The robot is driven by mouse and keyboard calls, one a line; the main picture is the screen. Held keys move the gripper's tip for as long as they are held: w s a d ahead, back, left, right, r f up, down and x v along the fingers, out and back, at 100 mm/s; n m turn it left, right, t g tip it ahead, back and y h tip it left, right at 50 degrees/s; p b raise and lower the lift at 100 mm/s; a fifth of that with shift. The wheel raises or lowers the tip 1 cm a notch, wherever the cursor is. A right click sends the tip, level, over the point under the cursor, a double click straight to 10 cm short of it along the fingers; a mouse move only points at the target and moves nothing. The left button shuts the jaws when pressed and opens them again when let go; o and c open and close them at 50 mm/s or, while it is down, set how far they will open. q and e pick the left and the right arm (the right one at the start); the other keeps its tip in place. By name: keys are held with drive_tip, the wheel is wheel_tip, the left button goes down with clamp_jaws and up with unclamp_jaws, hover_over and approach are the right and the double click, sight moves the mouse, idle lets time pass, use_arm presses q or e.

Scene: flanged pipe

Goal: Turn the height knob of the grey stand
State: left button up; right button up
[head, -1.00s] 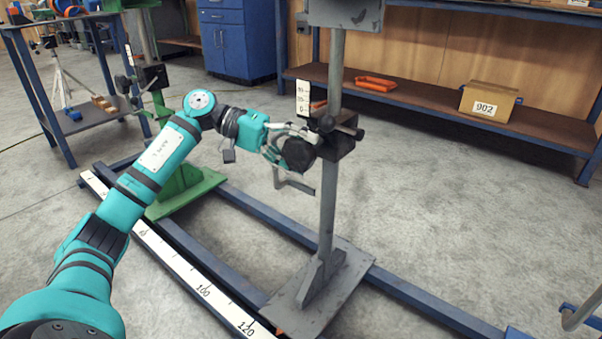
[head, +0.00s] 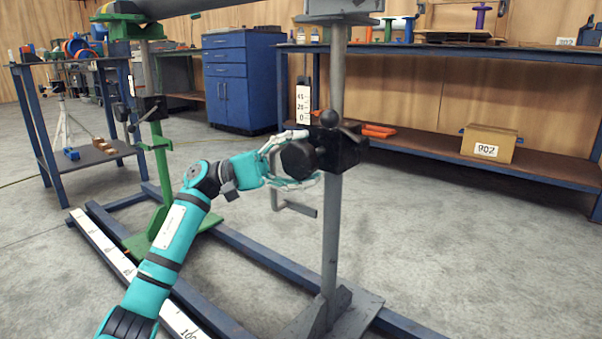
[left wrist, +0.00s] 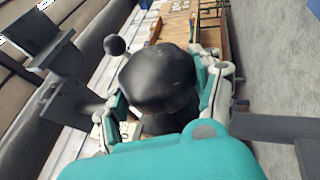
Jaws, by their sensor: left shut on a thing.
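The grey stand (head: 335,220) rises from a flat base plate in the middle of the head view. Its black clamp block (head: 342,150) sits partway up the post, with a small scale plate beside it. The dark round height knob (head: 298,158) is on the block's left side. My left gripper (head: 294,160) is shut on the knob, with its fingers on either side of it. In the left wrist view the knob (left wrist: 158,78) fills the space between the fingers of my left gripper (left wrist: 165,90). My right gripper is not in view.
A grey crank handle (head: 297,208) hangs just below my left gripper. The green stand (head: 160,180) is to the left on the blue floor rails (head: 265,258). A blue shelf bench (head: 430,165) with a yellow box (head: 488,144) stands behind. Concrete floor on the right is clear.

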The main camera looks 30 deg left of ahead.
use_arm(q)
drive_tip(key=shift+t, duration=0.3)
drive_tip(key=o, duration=1.2)
drive_tip(key=v, duration=1.2)
drive_tip(key=shift+w+f, duration=0.1)
drive_tip(key=shift+f, duration=0.05)
